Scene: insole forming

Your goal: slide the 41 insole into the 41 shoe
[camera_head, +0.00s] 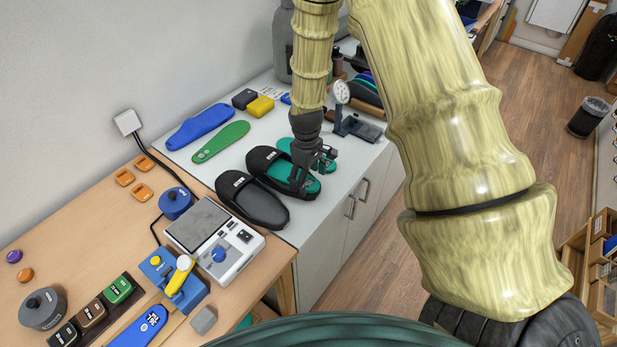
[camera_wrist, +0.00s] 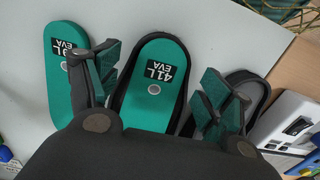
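The teal 41L insole (camera_wrist: 150,108) lies inside a black open-heeled shoe (camera_head: 262,157), its label and round metal spot facing up at the heel end. The shoe's dark rim shows around the insole in the wrist view. The strap hides the toe end in the head view. My gripper (camera_head: 313,166) is over the heel end. In the wrist view my gripper (camera_wrist: 160,92) has its teal-padded fingers spread wide, one on each side of the insole, with nothing between them. I cannot read a size on the shoe.
A second black shoe (camera_head: 250,203) without a teal insole stands beside it. Another teal insole (camera_wrist: 62,60), label ending in 9L, lies on the other side. Blue (camera_head: 200,127) and green (camera_head: 221,142) insoles lie behind. A white scale-like device (camera_head: 212,235) stands in front.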

